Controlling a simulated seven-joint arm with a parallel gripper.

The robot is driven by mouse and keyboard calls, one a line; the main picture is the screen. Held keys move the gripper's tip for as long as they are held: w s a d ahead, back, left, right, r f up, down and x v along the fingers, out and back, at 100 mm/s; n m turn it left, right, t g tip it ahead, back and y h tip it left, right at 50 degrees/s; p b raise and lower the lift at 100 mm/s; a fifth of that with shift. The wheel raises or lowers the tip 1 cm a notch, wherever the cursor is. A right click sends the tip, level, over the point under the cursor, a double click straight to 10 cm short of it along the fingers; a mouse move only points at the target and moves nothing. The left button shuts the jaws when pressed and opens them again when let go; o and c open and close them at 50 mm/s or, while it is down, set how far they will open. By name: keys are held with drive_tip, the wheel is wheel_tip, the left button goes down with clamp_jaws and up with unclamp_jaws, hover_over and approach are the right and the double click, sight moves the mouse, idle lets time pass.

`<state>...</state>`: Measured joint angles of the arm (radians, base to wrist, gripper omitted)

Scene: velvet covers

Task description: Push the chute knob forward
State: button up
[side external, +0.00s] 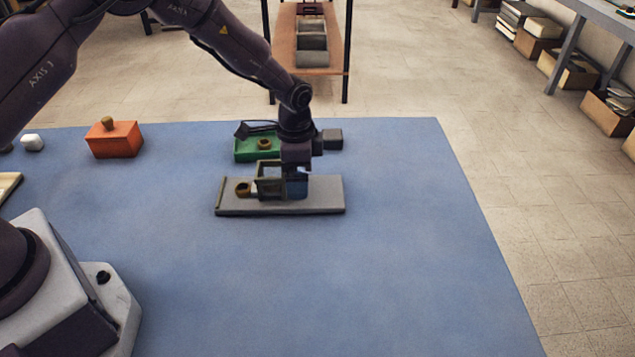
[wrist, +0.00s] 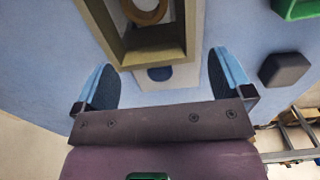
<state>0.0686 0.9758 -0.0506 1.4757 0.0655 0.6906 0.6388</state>
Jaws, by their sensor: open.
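A grey board (side external: 328,195) lies on the blue-covered table, with an olive box-like frame (side external: 268,170) standing on it; in the wrist view this frame (wrist: 147,52) is at the top. A brass-coloured ring-like piece (side external: 243,188) sits at the board's left part and shows through the frame in the wrist view (wrist: 146,12). A small blue rounded piece (wrist: 160,74) lies beside the frame; I cannot tell which piece is the chute knob. My gripper (side external: 296,188) is low over the board, right of the frame. In the wrist view my gripper (wrist: 162,88) is open and empty, fingers wide apart.
A green box (side external: 250,150) with a brass knob and a dark grey block (side external: 331,139) stand behind the board. An orange box (side external: 114,140) and a white block (side external: 32,142) are at the left. The blue table cover (side external: 410,250) is clear at the front and right.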

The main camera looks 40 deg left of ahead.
drive_tip(key=shift+r, duration=2.4)
drive_tip(key=s+n, duration=0.1)
drive_tip(key=s+n+g, duration=0.1)
drive_tip(key=s, duration=0.1)
drive_tip(key=shift+s+a+f, duration=0.1)
drive_tip(key=shift+s+a, duration=0.1)
drive_tip(key=shift+s, duration=0.1)
drive_tip(key=s+a+r+n+t, duration=0.2)
drive_tip(key=s+r+n+t, duration=0.1)
drive_tip(key=s+r, duration=0.9)
drive_tip(key=s+a+r+n+t, duration=0.2)
drive_tip(key=s+r+n+t, duration=0.1)
drive_tip(key=s+r, duration=0.9)
drive_tip(key=shift+a+r+n+t, duration=0.3)
drive_tip(key=shift+r+n, duration=0.2)
drive_tip(key=shift+r, duration=0.2)
